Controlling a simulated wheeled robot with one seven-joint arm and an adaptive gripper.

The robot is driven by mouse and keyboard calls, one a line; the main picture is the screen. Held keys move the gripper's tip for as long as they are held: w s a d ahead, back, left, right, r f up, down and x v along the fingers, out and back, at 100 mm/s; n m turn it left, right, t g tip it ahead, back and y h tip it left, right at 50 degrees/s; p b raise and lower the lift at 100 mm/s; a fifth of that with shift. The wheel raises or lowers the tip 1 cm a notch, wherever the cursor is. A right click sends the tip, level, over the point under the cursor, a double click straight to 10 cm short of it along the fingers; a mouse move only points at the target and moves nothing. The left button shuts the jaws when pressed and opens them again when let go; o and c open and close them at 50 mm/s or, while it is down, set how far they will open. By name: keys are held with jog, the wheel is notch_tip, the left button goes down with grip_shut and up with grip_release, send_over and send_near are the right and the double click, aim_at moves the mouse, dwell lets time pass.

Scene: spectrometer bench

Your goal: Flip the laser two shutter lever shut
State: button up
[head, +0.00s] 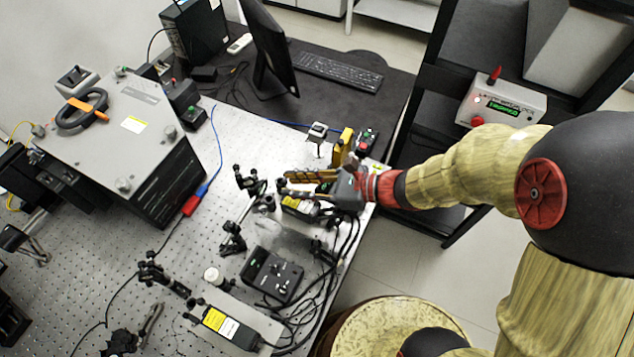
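My gripper (286,183) reaches in from the right, low over the right part of the optical bench. It is small in the head view, and I cannot tell whether its fingers are open or shut, or whether they touch anything. Just below it is a black laser module with a yellow label (299,206), partly covered by my gripper. A second laser module with a yellow and white label (229,327) lies at the front on a grey plate. I cannot tell which one is laser two. No shutter lever can be made out clearly.
Optic mounts (233,240) stand left of my gripper. A black box (271,274) and loose cables (330,275) lie in front. A yellow upright part (343,147) stands behind. A big grey instrument (135,140) fills the left. A control box (502,101) stands right.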

jog(key=v, duration=1.1)
jog(key=shift+s+d, duration=0.1)
jog(key=s+d+f+n+g+h, duration=0.3)
jog(key=s+d+f+n+h, duration=0.2)
jog(key=s+d+n+h, duration=0.55)
jog(key=w+d+r+n+t+h+b, duration=0.1)
jog(key=d+r+n+t, duration=0.2)
jog(key=r+n, duration=0.2)
jog(key=w+d+r+n+t+h+b, duration=0.1)
jog(key=d+r+n+t+h+b, duration=0.1)
jog(key=r, duration=0.6)
jog(key=n+t, duration=0.1)
jog(key=n, duration=0.1)
jog(key=shift+w+d+r+n, duration=0.2)
jog(key=shift+w+d+n, duration=0.15)
dwell(0.6)
